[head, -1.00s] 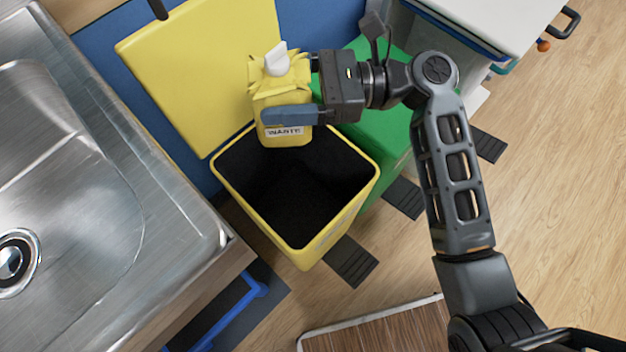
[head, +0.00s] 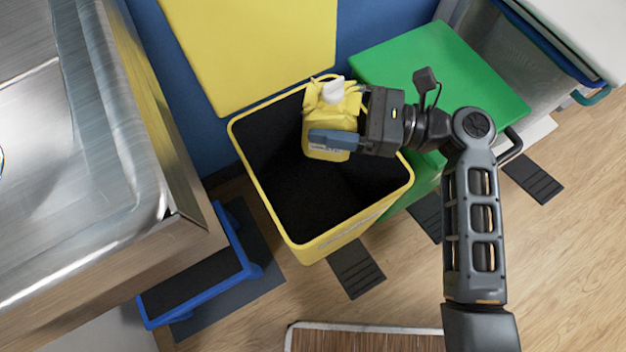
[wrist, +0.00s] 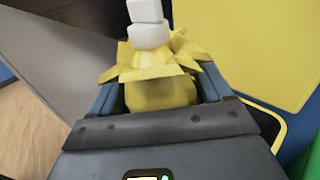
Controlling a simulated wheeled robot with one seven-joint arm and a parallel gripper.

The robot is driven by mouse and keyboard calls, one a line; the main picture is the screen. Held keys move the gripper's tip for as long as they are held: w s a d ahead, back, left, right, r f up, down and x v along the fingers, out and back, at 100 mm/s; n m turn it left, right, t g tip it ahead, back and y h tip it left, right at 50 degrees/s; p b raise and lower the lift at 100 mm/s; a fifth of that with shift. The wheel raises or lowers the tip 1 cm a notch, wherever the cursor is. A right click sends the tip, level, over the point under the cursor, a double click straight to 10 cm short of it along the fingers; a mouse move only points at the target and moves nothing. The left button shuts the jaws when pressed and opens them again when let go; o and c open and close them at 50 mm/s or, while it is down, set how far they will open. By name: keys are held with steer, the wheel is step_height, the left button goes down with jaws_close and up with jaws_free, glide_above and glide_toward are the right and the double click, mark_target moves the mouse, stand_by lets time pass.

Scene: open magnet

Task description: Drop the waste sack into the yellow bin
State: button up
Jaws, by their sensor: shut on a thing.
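The yellow waste sack (head: 325,153), with a white tied top and a printed label, is held in my gripper (head: 335,138). My gripper is shut on it, and the sack looks upright. In the head view they appear over the back right part of the yellow bin (head: 307,252); I cannot tell how far above or inside the opening. The bin's lid (head: 250,50) is raised behind it, and its dark inside looks empty where visible. In the wrist view the sack (wrist: 160,92) sits between the two fingers, its white top towards the camera's upper edge.
A green bin with its lid shut (head: 430,75) stands right of the yellow bin. A steel sink counter (head: 80,180) is at the left, with a blue-framed step (head: 205,280) below its edge. Dark pedals (head: 357,272) lie in front of the bins on the wooden floor.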

step_height(320, 180, down, 2)
steer(key=shift+f+b, duration=0.1)
steer(key=shift+b, duration=0.7)
steer(key=o, duration=1.2)
steer(key=shift+s+d+p, duration=0.2)
steer(key=shift+d+p, duration=0.25)
steer(key=shift+d, duration=1.5)
steer(key=shift+s+d+p, duration=0.2)
steer(key=shift+d+p, duration=0.25)
steer(key=shift+d, duration=1.45)
steer(key=shift+s, duration=0.1)
